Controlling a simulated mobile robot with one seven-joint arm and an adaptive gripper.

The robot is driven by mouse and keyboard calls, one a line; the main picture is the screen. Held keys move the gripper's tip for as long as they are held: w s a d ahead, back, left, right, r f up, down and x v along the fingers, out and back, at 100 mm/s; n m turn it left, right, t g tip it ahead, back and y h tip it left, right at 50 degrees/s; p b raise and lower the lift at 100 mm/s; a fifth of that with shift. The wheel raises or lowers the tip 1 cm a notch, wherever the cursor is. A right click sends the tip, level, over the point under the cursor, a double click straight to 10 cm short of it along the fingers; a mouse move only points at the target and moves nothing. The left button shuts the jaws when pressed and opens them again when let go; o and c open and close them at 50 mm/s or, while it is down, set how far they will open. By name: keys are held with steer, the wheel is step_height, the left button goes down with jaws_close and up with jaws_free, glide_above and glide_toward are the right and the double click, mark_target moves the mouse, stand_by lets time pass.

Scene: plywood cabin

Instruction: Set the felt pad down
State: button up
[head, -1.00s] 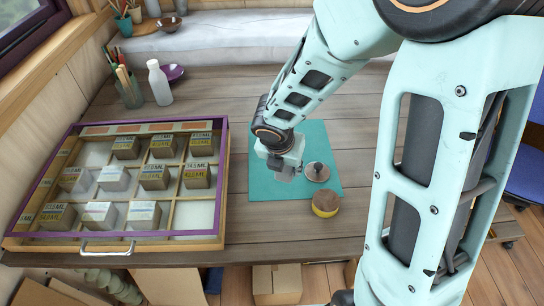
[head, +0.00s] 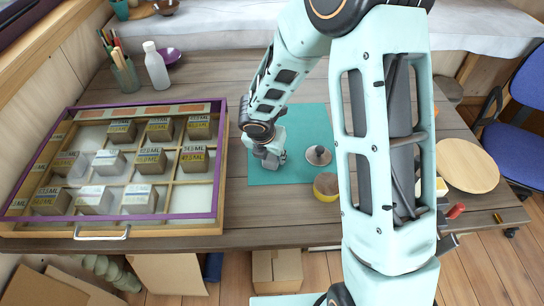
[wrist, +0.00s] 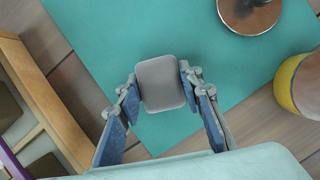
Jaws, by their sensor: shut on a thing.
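The felt pad (wrist: 160,83) is a grey, rounded square. In the wrist view it sits between the two blue-padded fingertips of my gripper (wrist: 156,92), which is shut on it. Teal mat (wrist: 120,40) lies beneath and around the pad in that view; I cannot tell whether the pad touches it. In the head view my gripper (head: 272,160) is low over the left part of the mat (head: 290,118), and the pad is mostly hidden there.
A brown disc with a metal knob (head: 318,155) stands on the mat, right of my gripper. A yellow-sided round block (head: 326,186) is at the mat's front edge. A compartmented case of labelled blocks (head: 225,180) is close on the left. Bare mat lies behind my gripper.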

steer(key=shift+f, duration=0.15)
steer(key=o, duration=1)
steer(key=shift+r, duration=0.2)
steer(key=shift+r, duration=0.25)
steer(key=p+v, duration=0.3)
steer(key=v, duration=0.8)
steer(key=shift+s+r+p, duration=0.25)
steer(key=shift+r+p, duration=0.05)
steer(key=shift+p, duration=0.05)
